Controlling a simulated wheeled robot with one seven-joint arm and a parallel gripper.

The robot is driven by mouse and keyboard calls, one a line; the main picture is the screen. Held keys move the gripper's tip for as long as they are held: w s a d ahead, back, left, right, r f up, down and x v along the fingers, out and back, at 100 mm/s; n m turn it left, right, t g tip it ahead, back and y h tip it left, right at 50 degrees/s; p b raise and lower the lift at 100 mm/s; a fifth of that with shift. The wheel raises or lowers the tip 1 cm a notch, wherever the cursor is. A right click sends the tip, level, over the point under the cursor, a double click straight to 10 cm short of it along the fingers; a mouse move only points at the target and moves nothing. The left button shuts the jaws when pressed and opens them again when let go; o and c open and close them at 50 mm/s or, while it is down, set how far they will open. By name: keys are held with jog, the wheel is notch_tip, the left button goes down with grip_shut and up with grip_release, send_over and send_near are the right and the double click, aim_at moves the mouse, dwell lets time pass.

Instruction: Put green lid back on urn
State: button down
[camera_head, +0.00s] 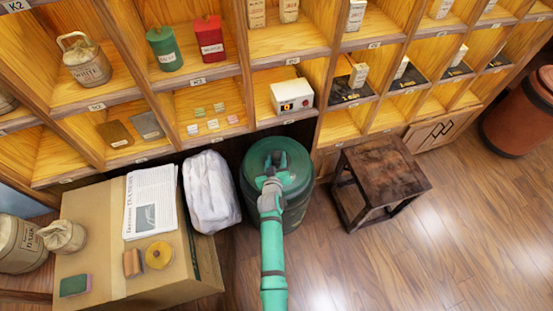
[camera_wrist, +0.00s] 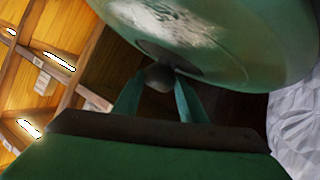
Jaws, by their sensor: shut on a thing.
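The green lid (camera_head: 295,163) is over the top of the dark green urn (camera_head: 300,208) in the head view, and I cannot tell whether it rests on the rim or hangs just above it. My gripper (camera_head: 273,160) is above the lid, partly hidden by my own wrist. In the wrist view my gripper (camera_wrist: 158,90) has its two fingers on either side of a round dark knob (camera_wrist: 159,77), shut on it. The broad lid (camera_wrist: 225,40) fills the upper right there, with a pale shine on it. The urn's rim is hidden.
A white wrapped bundle (camera_head: 210,192) stands close to the urn's left, beside a cardboard box (camera_head: 95,210). A dark wooden stool (camera_head: 385,170) stands to the right. Wooden shelves (camera_head: 285,127) rise behind. Open floor (camera_head: 400,260) lies at the front right.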

jog(key=shift+a+r, duration=0.15)
jog(key=c, duration=1.1)
grip_release()
jog(key=shift+f, duration=0.3)
